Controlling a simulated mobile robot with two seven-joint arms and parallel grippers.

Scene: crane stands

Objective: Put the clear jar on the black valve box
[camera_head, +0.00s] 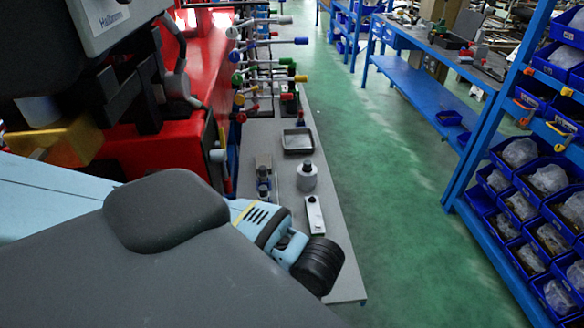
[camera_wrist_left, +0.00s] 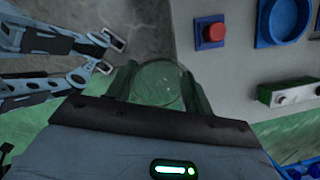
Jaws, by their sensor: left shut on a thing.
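The clear jar (camera_wrist_left: 157,84) shows as a see-through greenish disc in the left wrist view. My left gripper (camera_wrist_left: 158,92) is shut on it, one dark green finger on each side. In the head view my left gripper (camera_head: 320,265) is a dark rounded shape over the bench's near part; the jar is hidden there. A dark-rimmed shallow box (camera_head: 298,140) stands farther along the bench. A pale long box with dark spots (camera_head: 314,215) lies nearer; I cannot tell which is the black valve box.
A grey jar-like piece with a black top (camera_head: 306,175) stands on the grey bench (camera_head: 335,260). A red button (camera_wrist_left: 211,32) and a blue round dish (camera_wrist_left: 282,20) are on it. Unclear jointed metal parts (camera_wrist_left: 60,85) lie left. Blue bin racks (camera_head: 530,200) stand right, beyond clear green floor.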

